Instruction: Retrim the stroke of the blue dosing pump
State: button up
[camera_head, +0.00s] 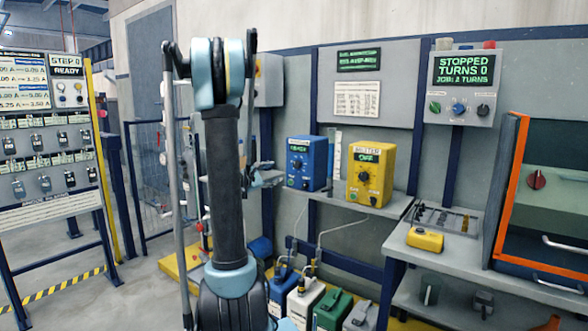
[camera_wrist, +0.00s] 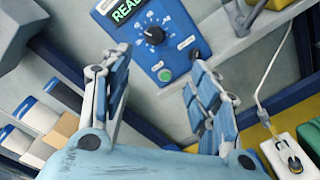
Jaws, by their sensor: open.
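The blue dosing pump (camera_head: 319,160) stands on a grey wall shelf, left of a yellow pump. Its small display is green, but its text is too small to read in the head view. In the wrist view the pump (camera_wrist: 140,52) appears tilted, with a display starting "REA", a black dial knob (camera_wrist: 154,35) with a white pointer, and a green button (camera_wrist: 165,75) below. My gripper (camera_wrist: 161,58) is open and empty, its fingers on either side of the pump's face in the picture. In the head view my gripper (camera_head: 264,178) is partly hidden behind my arm, left of the pump.
The yellow pump (camera_head: 372,160) shows "OFF". A panel (camera_head: 463,68) reads "STOPPED, TURNS 0, JOB: 2 TURNS". An orange-framed cabinet (camera_head: 507,190) stands right. Several canisters with tubes stand below the shelf (camera_head: 345,201). A rack at left (camera_head: 45,180) has a "STEP 0 READY" display.

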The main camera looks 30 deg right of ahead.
send_near(296, 165)
jog(key=shift+n, duration=0.4)
jog(key=x, duration=0.9)
jog(key=shift+d+r, duration=0.1)
jog(key=shift+c, duration=0.2)
jog(key=c, duration=1)
